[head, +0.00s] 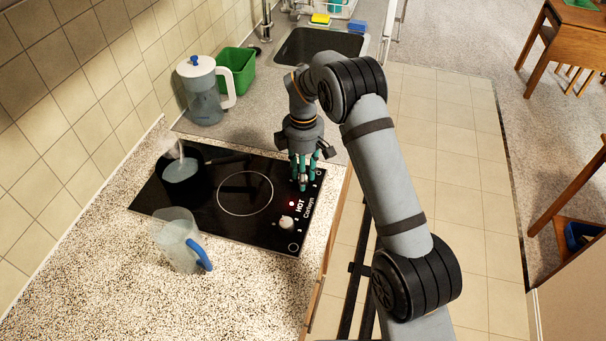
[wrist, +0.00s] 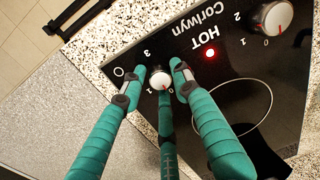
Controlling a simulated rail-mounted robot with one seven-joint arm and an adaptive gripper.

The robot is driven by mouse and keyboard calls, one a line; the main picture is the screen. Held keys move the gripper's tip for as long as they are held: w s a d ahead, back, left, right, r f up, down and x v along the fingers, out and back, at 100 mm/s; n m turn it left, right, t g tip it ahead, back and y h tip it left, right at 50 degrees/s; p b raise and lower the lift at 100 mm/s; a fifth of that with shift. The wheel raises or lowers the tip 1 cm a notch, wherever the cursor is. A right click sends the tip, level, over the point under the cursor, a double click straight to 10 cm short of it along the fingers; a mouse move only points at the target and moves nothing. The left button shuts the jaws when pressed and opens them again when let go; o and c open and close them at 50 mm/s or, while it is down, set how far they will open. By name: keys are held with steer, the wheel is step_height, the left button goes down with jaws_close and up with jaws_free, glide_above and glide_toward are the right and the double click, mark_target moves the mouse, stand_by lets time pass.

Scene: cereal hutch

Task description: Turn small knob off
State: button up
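The small knob (wrist: 160,80) is a white, round dial on the black cooktop (wrist: 250,70), with printed numbers around it. My gripper (wrist: 155,84) has three teal fingers pointing down at the panel. It is open, with fingertips spread around the small knob and visible gaps at the left and right. Whether the lower finger touches it I cannot tell. In the head view, my gripper (head: 303,180) is over the cooktop's right edge and hides the small knob. A larger knob (wrist: 277,17) sits farther along the panel, also visible in the head view (head: 287,222). A red light (wrist: 210,54) glows by "HOT".
A dark pot (head: 183,180) with pale liquid stands on the back-left of the cooktop. A clear jug (head: 177,238) with a blue handle stands by the front-left edge. A white-lidded pitcher (head: 203,95), green bin (head: 237,70) and sink (head: 320,47) are behind.

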steer(key=shift+o, duration=1.3)
step_height(320, 180, up, 12)
steer(key=shift+w, duration=0.25)
steer(key=f, duration=1.2)
steer(key=shift+s, duration=0.25)
steer(key=shift+r, duration=0.1)
